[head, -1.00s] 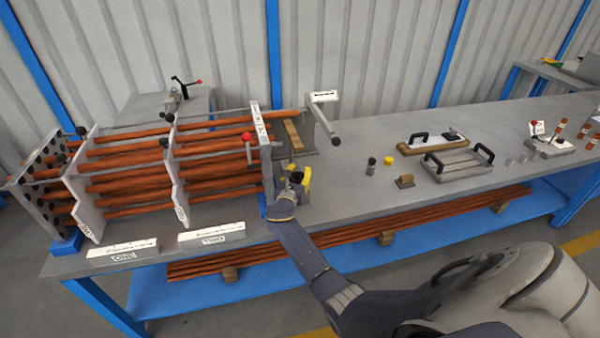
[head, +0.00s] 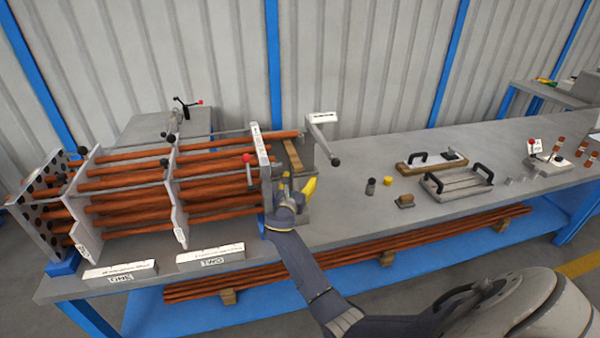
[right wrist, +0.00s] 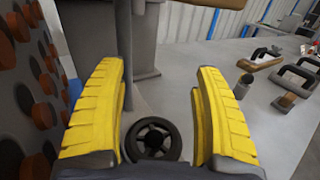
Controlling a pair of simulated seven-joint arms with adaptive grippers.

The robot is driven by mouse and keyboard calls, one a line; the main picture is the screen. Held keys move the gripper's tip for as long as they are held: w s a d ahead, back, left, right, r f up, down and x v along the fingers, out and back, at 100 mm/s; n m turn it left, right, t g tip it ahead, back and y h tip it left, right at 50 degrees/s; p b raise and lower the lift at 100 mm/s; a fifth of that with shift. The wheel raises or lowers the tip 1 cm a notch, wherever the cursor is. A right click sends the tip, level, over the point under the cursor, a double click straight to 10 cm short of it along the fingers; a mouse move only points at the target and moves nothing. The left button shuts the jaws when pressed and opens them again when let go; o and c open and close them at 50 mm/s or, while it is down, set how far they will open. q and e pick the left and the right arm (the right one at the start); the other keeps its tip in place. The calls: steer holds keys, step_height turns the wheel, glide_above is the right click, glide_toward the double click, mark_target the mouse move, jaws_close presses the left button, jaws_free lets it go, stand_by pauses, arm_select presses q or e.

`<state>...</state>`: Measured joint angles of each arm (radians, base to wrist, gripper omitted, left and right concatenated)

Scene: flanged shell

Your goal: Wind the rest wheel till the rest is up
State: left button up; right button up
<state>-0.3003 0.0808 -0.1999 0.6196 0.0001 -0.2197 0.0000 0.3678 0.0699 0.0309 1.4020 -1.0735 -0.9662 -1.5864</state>
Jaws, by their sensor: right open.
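The dark rest wheel (right wrist: 153,140), a round spoked handwheel, shows low in the right wrist view. It lies between the open yellow fingers of my right gripper (right wrist: 158,105), with no clear contact on either finger. A grey post (right wrist: 143,55), seemingly the rest's, stands just beyond it. In the head view my right gripper (head: 300,190) is at the right end plate of the tube bundle, near a wooden bar (head: 292,155). There the wheel is hidden behind the gripper. My left gripper is out of view.
The tube bundle's end plate (right wrist: 35,75) stands close on the left. A crank handle (head: 323,140) is behind the gripper. Small cylinders (head: 371,186) and handled trays (head: 457,178) lie further right. Bare bench (head: 345,215) lies between.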

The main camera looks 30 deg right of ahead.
steer(key=shift+r, duration=2.35)
